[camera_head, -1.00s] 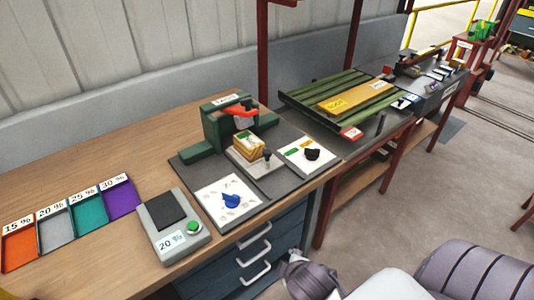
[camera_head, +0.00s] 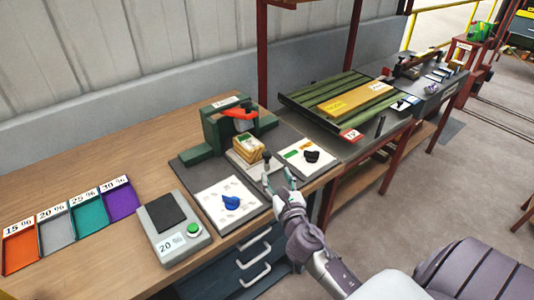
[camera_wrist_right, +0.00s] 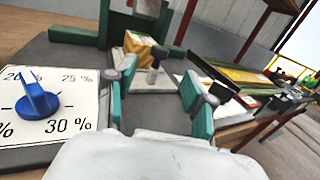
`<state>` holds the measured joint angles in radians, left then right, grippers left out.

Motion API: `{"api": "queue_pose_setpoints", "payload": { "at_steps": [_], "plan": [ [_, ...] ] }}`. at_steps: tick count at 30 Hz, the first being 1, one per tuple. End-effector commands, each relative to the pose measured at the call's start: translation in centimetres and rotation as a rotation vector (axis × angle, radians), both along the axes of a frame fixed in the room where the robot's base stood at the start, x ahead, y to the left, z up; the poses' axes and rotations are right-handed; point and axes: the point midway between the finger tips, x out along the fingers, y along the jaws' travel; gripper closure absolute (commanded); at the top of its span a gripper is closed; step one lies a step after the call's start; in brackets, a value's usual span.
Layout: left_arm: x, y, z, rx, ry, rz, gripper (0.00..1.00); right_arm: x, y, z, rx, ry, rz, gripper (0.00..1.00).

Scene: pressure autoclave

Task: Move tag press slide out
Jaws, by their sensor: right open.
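The green tag press (camera_head: 214,131) with a red lever (camera_head: 239,113) stands on a dark mat on the bench. Its pale slide (camera_head: 240,163) sits at the front, carrying a yellow-tan block (camera_head: 248,147). A dark-knobbed upright handle (camera_head: 267,158) stands at the slide's near end; it also shows in the right wrist view (camera_wrist_right: 153,73). My right gripper (camera_head: 280,180) is open and empty, just in front of the handle. In the right wrist view its fingers (camera_wrist_right: 160,82) lie on either side of the handle, which appears beyond them, apart. My left gripper is out of view.
A white dial plate with a blue knob (camera_head: 232,202) lies left of my right gripper. A plate with a black knob (camera_head: 312,157) lies right. A grey scale (camera_head: 165,247) and coloured trays (camera_head: 86,238) are further left.

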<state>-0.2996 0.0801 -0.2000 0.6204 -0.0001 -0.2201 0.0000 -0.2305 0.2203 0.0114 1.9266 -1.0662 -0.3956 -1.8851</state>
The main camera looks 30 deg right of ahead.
Motion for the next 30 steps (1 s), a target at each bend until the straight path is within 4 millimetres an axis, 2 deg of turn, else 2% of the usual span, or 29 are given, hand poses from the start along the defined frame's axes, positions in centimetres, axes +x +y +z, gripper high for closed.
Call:
{"api": "queue_pose_setpoints", "payload": {
  "at_steps": [3,9,15,20,27,28,30],
  "plan": [
    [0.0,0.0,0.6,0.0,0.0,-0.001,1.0,2.7,-0.9,0.2,0.002,-0.002,-0.003,0.46],
    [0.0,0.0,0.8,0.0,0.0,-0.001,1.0,6.5,-2.2,0.1,0.005,-0.002,-0.003,0.46],
    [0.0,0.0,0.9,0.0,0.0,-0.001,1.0,9.0,-2.9,0.0,0.005,-0.001,-0.002,0.46],
    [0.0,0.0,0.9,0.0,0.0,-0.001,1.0,9.7,-3.2,0.0,0.005,0.0,-0.002,0.46],
    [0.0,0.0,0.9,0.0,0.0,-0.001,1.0,9.8,-3.2,0.0,0.005,0.0,-0.002,0.46],
    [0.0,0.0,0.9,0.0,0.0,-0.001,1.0,9.8,-3.2,0.0,0.005,0.0,-0.002,0.48],
    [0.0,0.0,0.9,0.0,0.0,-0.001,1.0,9.8,-3.2,0.0,0.005,0.0,-0.002,0.6]
  ]
}}
